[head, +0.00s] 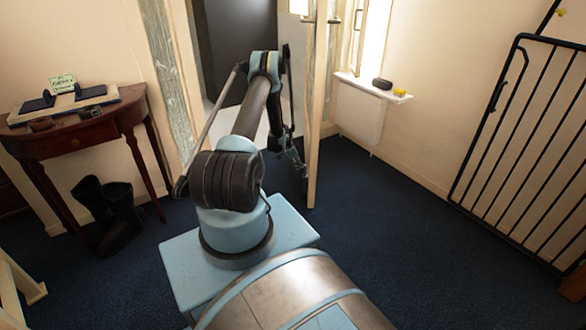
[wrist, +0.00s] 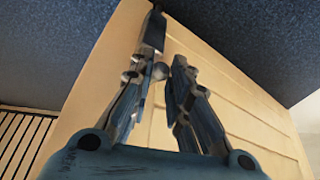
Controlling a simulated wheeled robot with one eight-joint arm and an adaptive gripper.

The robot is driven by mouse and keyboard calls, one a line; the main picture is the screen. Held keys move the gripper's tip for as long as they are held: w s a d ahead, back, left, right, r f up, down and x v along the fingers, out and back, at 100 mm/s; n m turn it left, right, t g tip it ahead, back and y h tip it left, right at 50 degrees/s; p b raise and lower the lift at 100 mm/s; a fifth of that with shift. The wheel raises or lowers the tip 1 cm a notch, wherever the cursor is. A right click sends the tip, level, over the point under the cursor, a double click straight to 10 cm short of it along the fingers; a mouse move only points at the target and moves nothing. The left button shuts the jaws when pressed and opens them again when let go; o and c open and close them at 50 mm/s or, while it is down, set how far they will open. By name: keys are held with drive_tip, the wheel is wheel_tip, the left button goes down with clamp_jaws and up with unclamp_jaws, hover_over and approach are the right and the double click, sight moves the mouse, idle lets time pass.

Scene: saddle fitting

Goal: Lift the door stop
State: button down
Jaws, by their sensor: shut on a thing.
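My gripper (wrist: 163,66) is low beside the door, with its fingers toward the door face in the wrist view. A small grey rounded piece shows between the fingers, and I take it to be the door stop (wrist: 160,71). The gripper is shut on it; the fingers hide most of it, so its full shape cannot be told. The cream door (wrist: 235,95) has grooved boards and fills the middle of the wrist view. In the head view the door (head: 317,110) stands edge-on, with my gripper (head: 301,168) close to its left side near the floor. The door stop cannot be made out there.
A wooden side table (head: 75,135) stands left, with black boots (head: 108,208) on the floor by it. A small shelf (head: 368,87) on the wall holds a dark object (head: 382,83) and a yellow one (head: 400,92). A black barred gate (head: 530,140) leans right. Blue carpet between is clear.

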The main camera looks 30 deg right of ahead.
drive_tip(key=shift+w+r, duration=0.15)
drive_tip(key=shift+w, duration=0.05)
drive_tip(key=c, duration=1.6)
unclamp_jaws()
drive_tip(key=shift+o, duration=0.4)
drive_tip(key=shift+s, duration=0.1)
drive_tip(key=shift+r, duration=0.1)
drive_tip(key=v, duration=1.1)
drive_tip(key=shift+a+r, duration=0.25)
drive_tip(key=shift+r, duration=0.05)
